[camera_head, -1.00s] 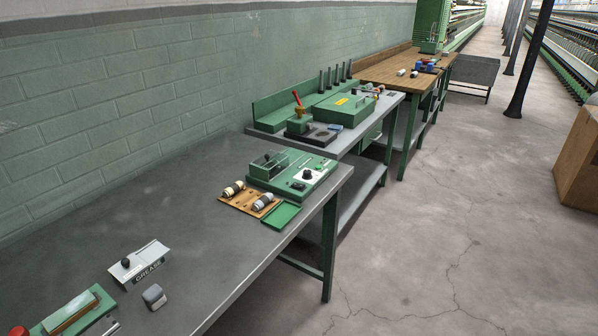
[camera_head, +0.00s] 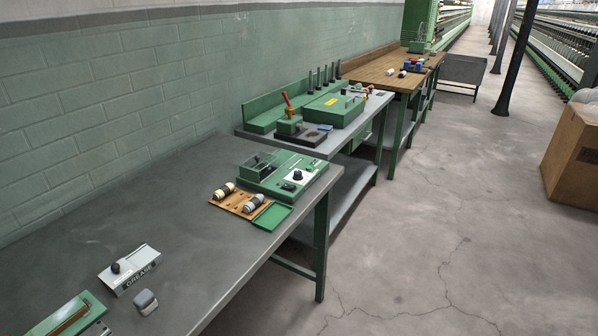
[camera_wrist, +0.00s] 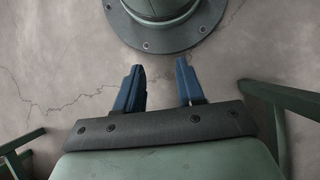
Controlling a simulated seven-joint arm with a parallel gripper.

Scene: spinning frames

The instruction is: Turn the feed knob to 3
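A green bench unit (camera_head: 259,184) stands near the far end of the grey bench in the head view. It has a clear-sided box at its left and a pale plate with a dark knob (camera_head: 297,175) at its right. A pale box marked GREASE (camera_head: 135,274) with a black knob (camera_head: 115,267) stands at the near left. I cannot read a feed label or any knob's setting. My gripper (camera_wrist: 160,82) shows only in the wrist view. Its two blue fingers are apart with nothing between them, above the concrete floor, and no knob is in that view.
A wooden board with two bobbins (camera_head: 225,191) and a green tray (camera_head: 272,217) lie in front of the unit. A small grey block (camera_head: 146,301) is by the GREASE box. The grey bench (camera_head: 185,205) is clear between them. A cardboard box (camera_head: 575,160) stands on the floor at right.

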